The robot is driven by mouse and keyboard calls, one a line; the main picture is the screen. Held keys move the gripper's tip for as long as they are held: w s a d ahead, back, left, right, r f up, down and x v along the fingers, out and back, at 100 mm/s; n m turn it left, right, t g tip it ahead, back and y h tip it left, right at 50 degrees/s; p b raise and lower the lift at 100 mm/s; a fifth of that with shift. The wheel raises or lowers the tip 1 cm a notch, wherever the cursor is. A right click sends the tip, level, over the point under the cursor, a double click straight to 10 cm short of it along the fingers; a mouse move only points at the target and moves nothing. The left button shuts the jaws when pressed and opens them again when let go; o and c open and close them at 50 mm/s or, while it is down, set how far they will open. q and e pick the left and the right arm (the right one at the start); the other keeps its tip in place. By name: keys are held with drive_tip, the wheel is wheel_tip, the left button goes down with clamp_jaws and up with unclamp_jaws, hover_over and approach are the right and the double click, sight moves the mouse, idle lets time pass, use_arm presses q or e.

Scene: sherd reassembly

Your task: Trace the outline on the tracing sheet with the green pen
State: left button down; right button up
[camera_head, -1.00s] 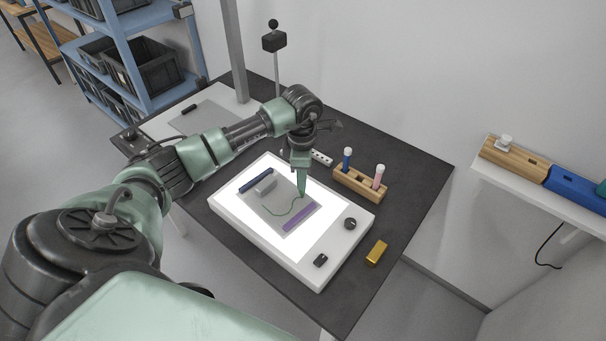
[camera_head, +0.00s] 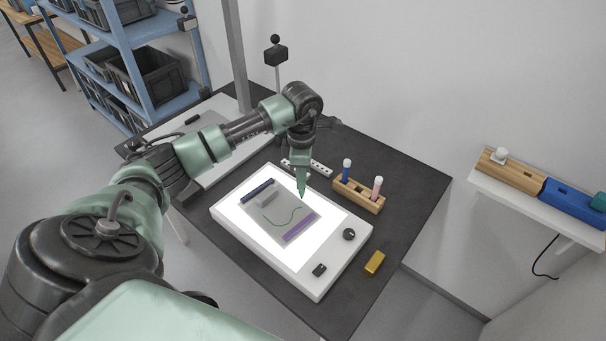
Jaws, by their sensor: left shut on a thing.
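My left gripper (camera_head: 301,158) is shut on the green pen (camera_head: 302,186) and holds it point down over the light panel (camera_head: 233,216). The grey tracing sheet (camera_head: 267,223) lies on the bright panel. A curved green line (camera_head: 284,223) runs across the sheet. The pen tip shows just beyond the line's right end, with a small gap between them; the tip seems lifted, but I cannot tell its exact height. A dark blue bar (camera_head: 257,191), a grey block (camera_head: 266,199) and a purple bar (camera_head: 297,232) lie at the sheet's edges. My right gripper is out of view.
A wooden pen stand (camera_head: 357,197) with a blue pen (camera_head: 346,170) and a pink pen (camera_head: 376,187) stands right of the panel. A gold block (camera_head: 374,263) lies near the right table edge. The dark table (camera_head: 415,190) is clear at the far right.

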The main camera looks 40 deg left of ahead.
use_arm(q)
drive_tip(key=shift+r+p, duration=0.85)
drive_tip(key=shift+r, duration=0.9)
